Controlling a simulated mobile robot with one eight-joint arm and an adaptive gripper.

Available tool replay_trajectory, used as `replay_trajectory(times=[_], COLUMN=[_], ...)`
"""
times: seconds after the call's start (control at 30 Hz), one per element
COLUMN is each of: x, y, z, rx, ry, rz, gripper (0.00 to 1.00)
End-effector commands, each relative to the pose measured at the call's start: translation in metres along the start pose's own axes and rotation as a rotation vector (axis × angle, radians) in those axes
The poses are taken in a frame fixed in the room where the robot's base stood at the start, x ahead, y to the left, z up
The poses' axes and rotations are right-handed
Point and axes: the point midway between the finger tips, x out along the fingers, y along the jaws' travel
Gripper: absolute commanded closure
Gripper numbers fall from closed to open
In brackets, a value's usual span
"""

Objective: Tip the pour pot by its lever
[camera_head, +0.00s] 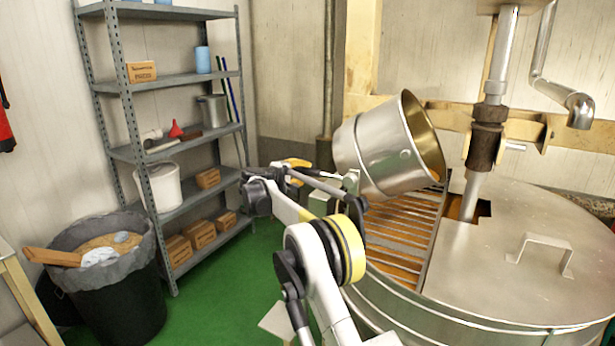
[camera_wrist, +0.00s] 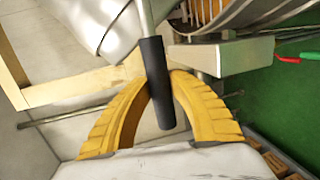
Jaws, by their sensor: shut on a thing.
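The metal pour pot (camera_head: 372,152) is tilted to the right above the slatted opening (camera_head: 405,232) of the large kettle, its golden inside partly visible. Its lever shows in the wrist view as a thin metal rod ending in a dark grip (camera_wrist: 153,62). My gripper (camera_wrist: 160,80) has its yellow ribbed fingers shut on this dark grip, one on each side, with the grip's end sticking out between them. In the head view my gripper (camera_head: 300,166) is left of the pot, with the lever mostly hidden by the arm and fingers.
The kettle's lid (camera_head: 490,285) with a handle fills the right, beside a vertical mixer shaft (camera_head: 487,130). A grey shelf rack (camera_head: 122,90) and a dark bin (camera_head: 125,300) stand at left. Green floor (camera_head: 215,310) is clear between bin and kettle.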

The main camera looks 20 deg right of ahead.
Motion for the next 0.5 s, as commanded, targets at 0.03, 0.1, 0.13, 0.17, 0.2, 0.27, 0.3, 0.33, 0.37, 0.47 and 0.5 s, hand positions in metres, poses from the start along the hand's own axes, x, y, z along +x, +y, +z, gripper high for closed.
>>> replay_trajectory(times=[0.03,0.1,0.13,0.17,0.2,0.27,0.3,0.33,0.37,0.47,0.5], x=[-0.004,-0.006,-0.007,-0.008,-0.009,-0.010,-0.011,-0.011,-0.012,-0.014,-0.015], y=[0.013,0.024,0.029,0.033,0.039,0.047,0.053,0.057,0.061,0.074,0.079], z=[-0.001,0.000,0.001,0.002,0.004,0.006,0.008,0.010,0.011,0.017,0.020], rx=[0.039,0.104,0.132,0.159,0.196,0.252,0.289,0.317,0.344,0.430,0.463], ry=[0.012,0.026,0.031,0.036,0.043,0.054,0.061,0.067,0.073,0.090,0.096], rz=[-0.004,-0.012,-0.015,-0.019,-0.023,-0.031,-0.035,-0.039,-0.042,-0.052,-0.056], gripper=[1.00,1.00,1.00,1.00,1.00,1.00,1.00,1.00,1.00,1.00,1.00])
